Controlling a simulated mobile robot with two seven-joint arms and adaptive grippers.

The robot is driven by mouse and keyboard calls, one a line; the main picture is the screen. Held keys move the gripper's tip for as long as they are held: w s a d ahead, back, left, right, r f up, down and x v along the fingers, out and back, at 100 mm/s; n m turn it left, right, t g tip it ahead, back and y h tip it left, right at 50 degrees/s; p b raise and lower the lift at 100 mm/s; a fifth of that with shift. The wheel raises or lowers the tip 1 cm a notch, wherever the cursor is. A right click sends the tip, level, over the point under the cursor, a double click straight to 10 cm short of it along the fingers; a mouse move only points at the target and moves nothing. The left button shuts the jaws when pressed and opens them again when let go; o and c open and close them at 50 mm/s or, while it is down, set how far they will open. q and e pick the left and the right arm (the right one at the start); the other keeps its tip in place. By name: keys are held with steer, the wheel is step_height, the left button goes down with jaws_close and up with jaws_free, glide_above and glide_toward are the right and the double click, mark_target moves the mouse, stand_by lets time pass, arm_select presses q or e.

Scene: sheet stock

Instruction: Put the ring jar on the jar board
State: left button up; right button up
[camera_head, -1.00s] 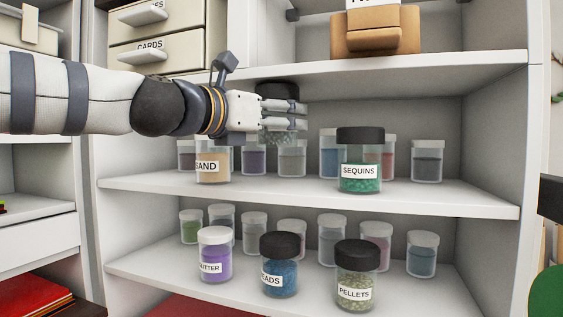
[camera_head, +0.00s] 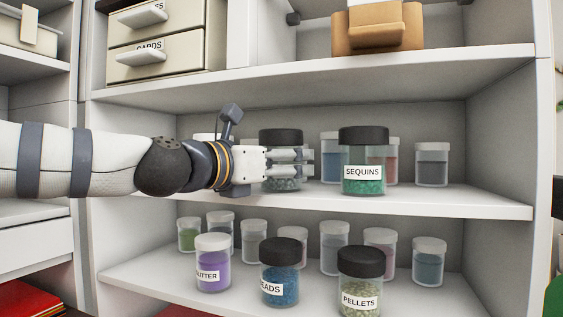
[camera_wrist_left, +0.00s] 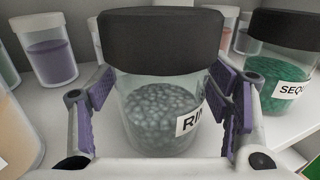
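The ring jar (camera_head: 282,185) has a black lid, clear walls and grey pebbly contents. Its label, reading "RIN" where visible, shows in the left wrist view (camera_wrist_left: 160,115). The jar stands upright at the middle shelf board (camera_head: 440,204), its base at about shelf level; whether it touches the board I cannot tell. I take this board, holding the large labelled jars, as the jar board. My left gripper (camera_head: 305,163) is shut on the ring jar, one finger at each side of its body. The fingers also show in the left wrist view (camera_wrist_left: 163,90). My right gripper is not in view.
The sequins jar (camera_head: 363,178) stands close to the right of the ring jar. Smaller pale-lidded jars (camera_head: 432,165) stand behind. My left arm mostly hides the sand jar. The glitter (camera_head: 213,270), beads (camera_head: 279,283) and pellets (camera_head: 359,295) jars stand on the lower shelf.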

arm_select(q)
steer(key=shift+r, duration=0.3)
steer(key=p+v, duration=0.1)
steer(key=v, duration=1.1)
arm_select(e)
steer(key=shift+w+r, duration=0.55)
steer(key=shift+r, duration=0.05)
arm_select(q)
steer(key=shift+f, duration=0.15)
